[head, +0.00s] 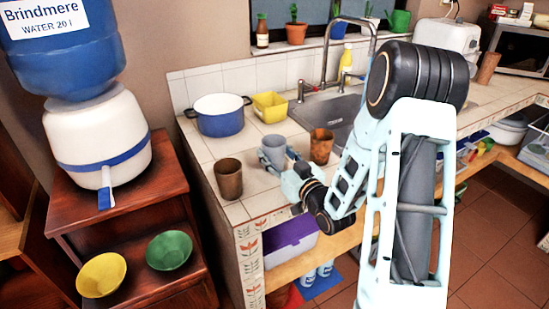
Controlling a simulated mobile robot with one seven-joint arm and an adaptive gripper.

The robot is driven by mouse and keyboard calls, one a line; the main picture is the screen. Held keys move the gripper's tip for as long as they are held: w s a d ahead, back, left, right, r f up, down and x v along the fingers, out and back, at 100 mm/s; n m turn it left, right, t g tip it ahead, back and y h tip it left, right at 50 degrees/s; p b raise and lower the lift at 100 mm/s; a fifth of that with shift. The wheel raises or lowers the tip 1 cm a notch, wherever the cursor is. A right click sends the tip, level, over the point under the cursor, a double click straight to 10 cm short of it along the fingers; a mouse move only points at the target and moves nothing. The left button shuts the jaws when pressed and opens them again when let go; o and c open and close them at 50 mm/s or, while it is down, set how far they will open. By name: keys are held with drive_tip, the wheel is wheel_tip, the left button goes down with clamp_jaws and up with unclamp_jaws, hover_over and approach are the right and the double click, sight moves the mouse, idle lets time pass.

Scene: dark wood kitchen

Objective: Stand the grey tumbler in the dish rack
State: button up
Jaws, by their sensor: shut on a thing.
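The grey tumbler (273,148) is upright at the left part of the tiled counter, between two brown tumblers. My gripper (279,160) is shut on the grey tumbler from its right front side. The picture does not show clearly whether the tumbler's base touches the counter. My arm crosses the right half of the view and hides part of the counter and sink. I cannot make out a dish rack in this view.
Brown tumblers stand close on the left (229,178) and right (321,146) of the grey one. Behind are a blue pot (220,122), a yellow container (270,107) and the sink (335,112) with its tall tap (328,62).

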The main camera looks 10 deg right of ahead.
drive_tip(key=shift+f, duration=0.35)
drive_tip(key=shift+f, duration=0.1)
drive_tip(key=o, duration=1.2)
drive_tip(key=shift+o, duration=0.2)
